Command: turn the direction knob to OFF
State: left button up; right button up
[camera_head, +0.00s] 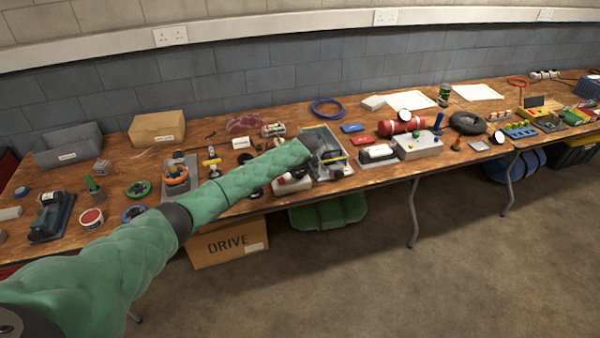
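My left arm reaches from the lower left across the bench. Its gripper (328,158) is at a grey tray or panel (338,138) near the middle of the bench. The fingers are small and dark against the parts there, so I cannot tell whether they are open or touching anything. No direction knob or OFF mark can be made out at this size; one may be hidden by the gripper. My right gripper is not in view.
The wooden bench (112,158) is crowded. A light grey box with knobs (418,146), a dark-topped device (377,154) and a red cylinder (398,126) stand right of the gripper. A white-and-red device (291,185) is partly behind my arm. A DRIVE carton (222,246) is below.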

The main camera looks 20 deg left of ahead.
pick_arm(q)
jog(key=c, duration=0.3)
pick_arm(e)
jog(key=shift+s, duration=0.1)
pick_arm(q)
jog(key=shift+c, duration=0.2)
jog(key=shift+m, duration=0.5)
jog(key=shift+h, duration=0.3)
jog(key=m+p, duration=0.1)
jog(key=m, duration=0.1)
jog(key=shift+s+a+m+h, duration=0.1)
jog(key=shift+a+m+h, duration=0.05)
jog(key=shift+m+h, duration=0.25)
jog(key=m+h, duration=0.1)
jog(key=m, duration=0.2)
jog(key=shift+a+t, duration=0.1)
jog(key=shift+t, duration=0.2)
jog(key=shift+a+m+h, duration=0.1)
jog(key=shift+m+h, duration=0.3)
jog(key=shift+m, duration=0.5)
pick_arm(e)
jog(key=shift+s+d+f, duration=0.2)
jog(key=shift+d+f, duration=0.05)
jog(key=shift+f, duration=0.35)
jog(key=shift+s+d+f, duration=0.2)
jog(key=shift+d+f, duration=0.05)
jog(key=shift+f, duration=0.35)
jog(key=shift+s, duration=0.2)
